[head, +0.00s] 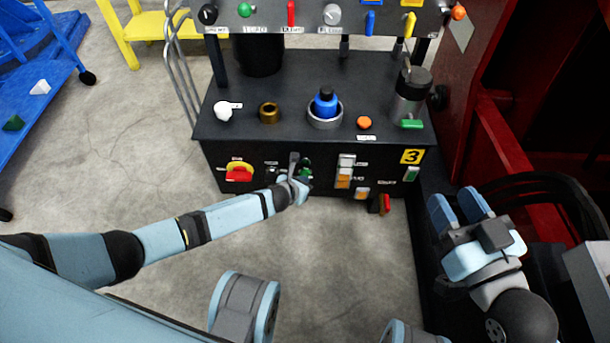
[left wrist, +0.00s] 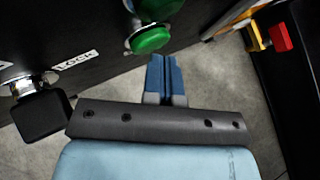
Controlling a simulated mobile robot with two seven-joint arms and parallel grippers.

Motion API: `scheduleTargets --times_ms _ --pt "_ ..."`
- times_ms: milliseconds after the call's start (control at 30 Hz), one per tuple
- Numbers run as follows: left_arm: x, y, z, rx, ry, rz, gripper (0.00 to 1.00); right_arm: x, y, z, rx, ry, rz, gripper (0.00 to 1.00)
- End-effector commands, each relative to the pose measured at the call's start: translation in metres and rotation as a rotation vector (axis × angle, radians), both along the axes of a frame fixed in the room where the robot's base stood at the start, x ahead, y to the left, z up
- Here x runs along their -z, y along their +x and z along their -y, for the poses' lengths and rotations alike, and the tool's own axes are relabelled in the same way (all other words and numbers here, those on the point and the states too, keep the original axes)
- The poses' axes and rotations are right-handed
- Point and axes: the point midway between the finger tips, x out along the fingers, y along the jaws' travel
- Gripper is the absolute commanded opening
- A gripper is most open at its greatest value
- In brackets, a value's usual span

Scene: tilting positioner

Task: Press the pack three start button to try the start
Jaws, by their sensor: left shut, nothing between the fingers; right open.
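The front panel (head: 220,155) of the black unit carries a yellow "3" plate (head: 412,156). Green buttons (head: 305,172) sit mid-panel, partly hidden by my left gripper (head: 302,185). In the left wrist view a round green button (left wrist: 150,39) stands out from the panel, with another green part above it. My left gripper (left wrist: 165,62) is shut and empty, its blue fingertips just below and right of that button; I cannot tell whether they touch it. No label for a start button is readable. My right gripper (head: 461,203) is open and empty at the right, away from the panel.
A black knob (left wrist: 38,115) beside a "LOCK" label sticks out left of my left gripper. A red-and-yellow switch (head: 239,172) is at panel left. A red lever (head: 384,204) hangs low right. The red frame (head: 500,150) stands beside my right gripper.

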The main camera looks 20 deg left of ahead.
Motion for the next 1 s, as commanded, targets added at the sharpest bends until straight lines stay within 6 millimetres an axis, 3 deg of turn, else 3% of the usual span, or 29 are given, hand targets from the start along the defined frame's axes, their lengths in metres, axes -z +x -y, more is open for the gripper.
scheduleTargets --times_ms 1000 --pt "-0.001 -0.020 0.006 0.001 -0.001 0.000 0.00 -0.011 0.001 0.000 0.002 0.004 0.003 0.43"
